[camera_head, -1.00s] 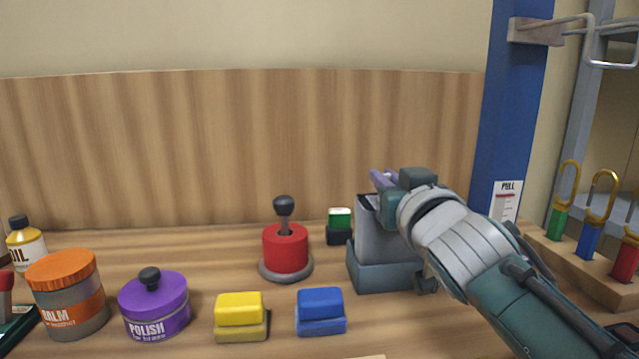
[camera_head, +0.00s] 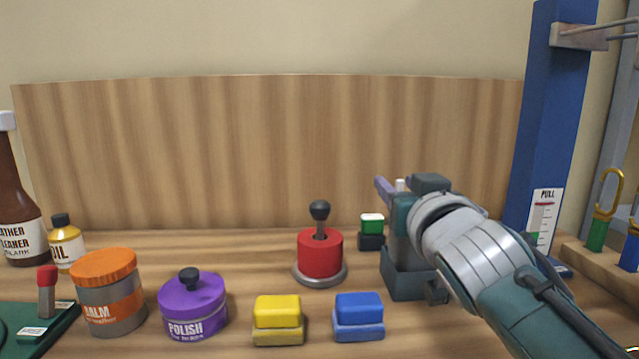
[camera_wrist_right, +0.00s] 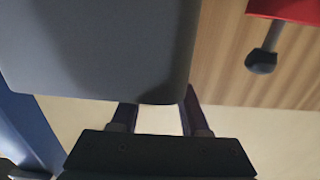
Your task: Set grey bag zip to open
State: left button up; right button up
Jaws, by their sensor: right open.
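A grey block-like object (camera_head: 411,284), apparently the grey bag, stands on the bench right of centre; my right arm hides much of its upper part. My right gripper (camera_head: 388,188) is above it, pointing left, open. In the right wrist view, a large plain grey surface (camera_wrist_right: 95,50), probably the same object, fills the upper left. The two dark fingers (camera_wrist_right: 158,115) are apart beside its lower edge, and I cannot tell whether they touch it. I can make out no zip or its state. My left gripper is not in view.
Yellow (camera_head: 278,318) and blue (camera_head: 358,316) blocks, a purple polish pot (camera_head: 192,305) and an orange-lidded balm jar (camera_head: 108,300) line the front. A blue post (camera_head: 548,120) rises right.

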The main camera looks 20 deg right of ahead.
jog(key=shift+s, duration=0.1)
jog(key=p+v, duration=0.1)
jog(key=v, duration=0.8)
jog(key=shift+s, duration=0.4)
